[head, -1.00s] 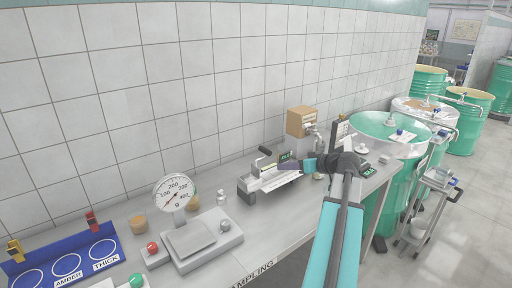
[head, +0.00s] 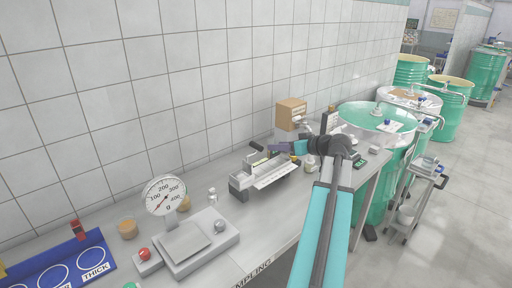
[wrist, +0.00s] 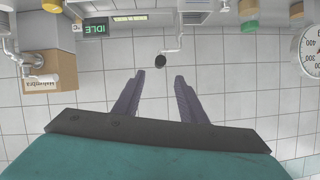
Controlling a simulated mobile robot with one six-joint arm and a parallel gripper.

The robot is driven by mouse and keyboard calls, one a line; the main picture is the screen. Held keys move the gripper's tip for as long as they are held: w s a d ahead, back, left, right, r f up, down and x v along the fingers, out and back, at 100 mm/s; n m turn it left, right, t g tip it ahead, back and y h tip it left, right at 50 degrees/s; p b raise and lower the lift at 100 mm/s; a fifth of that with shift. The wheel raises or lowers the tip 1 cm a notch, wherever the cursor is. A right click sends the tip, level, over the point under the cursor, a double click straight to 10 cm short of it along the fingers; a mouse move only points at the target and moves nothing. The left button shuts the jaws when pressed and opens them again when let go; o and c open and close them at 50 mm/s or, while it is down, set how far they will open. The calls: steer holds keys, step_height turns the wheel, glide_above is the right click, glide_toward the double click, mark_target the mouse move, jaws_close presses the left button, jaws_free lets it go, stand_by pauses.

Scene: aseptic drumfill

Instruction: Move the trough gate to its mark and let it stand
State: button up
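The trough (head: 262,178) is a pale metal unit with a white scale strip, standing on the bench near the wall. A black handle (head: 257,147) on a bent rod sticks up from it; I take this as the trough gate's handle. My gripper (head: 270,148) is to the right of the handle in the head view, its purple fingers pointing at it. In the wrist view, the picture is upside down and my gripper (wrist: 160,75) is open and empty. The black handle (wrist: 160,61) shows just beyond the gap between the fingertips, apart from both. The gate's mark cannot be made out.
A dial scale (head: 190,240) and small jars stand on the bench (head: 262,222) to the left, with a blue holder (head: 70,262) further left. A cardboard box (head: 291,112) is behind my gripper. The IDLE display (wrist: 96,25) is close by. Green drums (head: 450,110) stand at right.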

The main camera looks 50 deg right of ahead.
mark_target(257, 147)
steer(key=p+x, duration=0.4)
steer(key=x, duration=0.9)
steer(key=shift+w+f, duration=0.1)
steer(key=shift+w, duration=0.05)
jaws_close()
